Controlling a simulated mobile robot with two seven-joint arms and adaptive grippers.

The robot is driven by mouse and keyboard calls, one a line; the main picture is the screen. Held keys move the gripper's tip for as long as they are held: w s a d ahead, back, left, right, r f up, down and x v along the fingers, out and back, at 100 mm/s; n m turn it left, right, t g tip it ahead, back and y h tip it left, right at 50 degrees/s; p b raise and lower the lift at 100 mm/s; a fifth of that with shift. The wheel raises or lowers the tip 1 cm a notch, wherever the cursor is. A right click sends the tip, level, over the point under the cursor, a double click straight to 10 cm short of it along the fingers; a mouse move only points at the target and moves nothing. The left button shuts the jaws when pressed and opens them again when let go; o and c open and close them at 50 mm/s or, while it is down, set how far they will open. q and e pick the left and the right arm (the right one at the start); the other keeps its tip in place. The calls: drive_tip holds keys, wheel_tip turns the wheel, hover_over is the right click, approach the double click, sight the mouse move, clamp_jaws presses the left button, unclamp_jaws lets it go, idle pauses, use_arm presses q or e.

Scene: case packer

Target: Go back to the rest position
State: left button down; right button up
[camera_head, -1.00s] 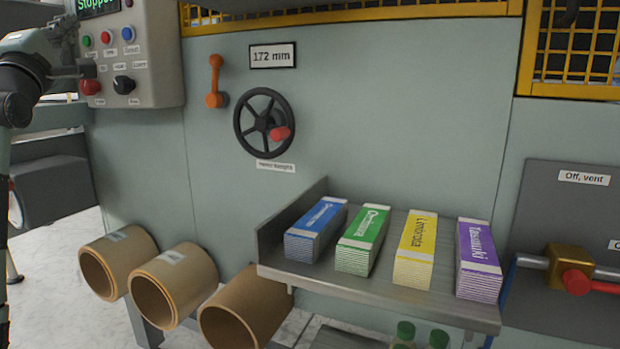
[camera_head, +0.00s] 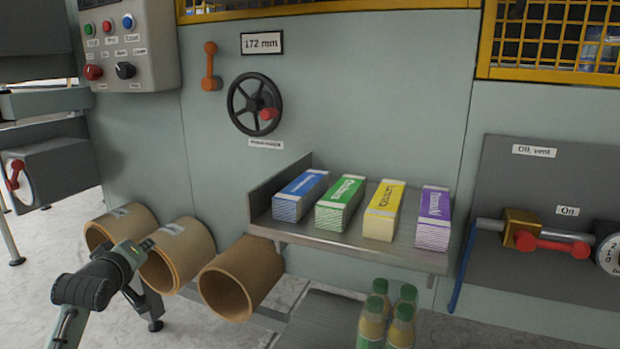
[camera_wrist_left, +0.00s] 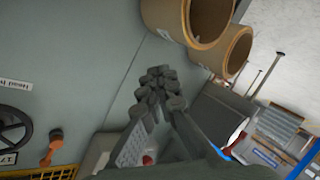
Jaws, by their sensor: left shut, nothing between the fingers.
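My left gripper (camera_head: 146,246) is low at the left of the head view, in front of the cardboard rolls, with nothing in it. In the left wrist view its dark fingers (camera_wrist_left: 160,85) are together and empty. The gripper overlaps the middle roll in the head view; I cannot tell how far apart they are. My right gripper is not in view.
Cardboard rolls (camera_head: 240,277) stick out below the panel. A metal shelf (camera_head: 340,243) holds blue, green, yellow and purple carton stacks. Green-capped bottles (camera_head: 372,320) stand below it. A button box (camera_head: 150,75), an orange lever (camera_head: 210,66) and a black handwheel (camera_head: 254,103) are on the machine wall.

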use_arm(q)
drive_tip(key=s+d+f+m+g, duration=0.1)
drive_tip(key=s+f+m+g, duration=0.15)
drive_tip(key=f, duration=0.35)
drive_tip(key=s+d+f+m+g, duration=0.1)
drive_tip(key=s+f, duration=0.3)
drive_tip(key=f, duration=0.3)
drive_tip(key=s+d+f+m+g, duration=0.3)
drive_tip(key=s+f, duration=0.8)
drive_tip(key=s, duration=0.4)
drive_tip(key=s+d+f+m+g, duration=0.3)
drive_tip(key=s+f, duration=0.8)
drive_tip(key=s, duration=0.4)
drive_tip(key=shift+s+m+g+h+p, duration=0.2)
drive_tip(key=shift+m+g+h+p, duration=0.15)
drive_tip(key=shift+m+g, duration=0.65)
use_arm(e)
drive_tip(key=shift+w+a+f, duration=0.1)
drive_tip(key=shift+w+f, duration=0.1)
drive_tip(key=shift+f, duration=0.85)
use_arm(q)
drive_tip(key=shift+d, duration=0.1)
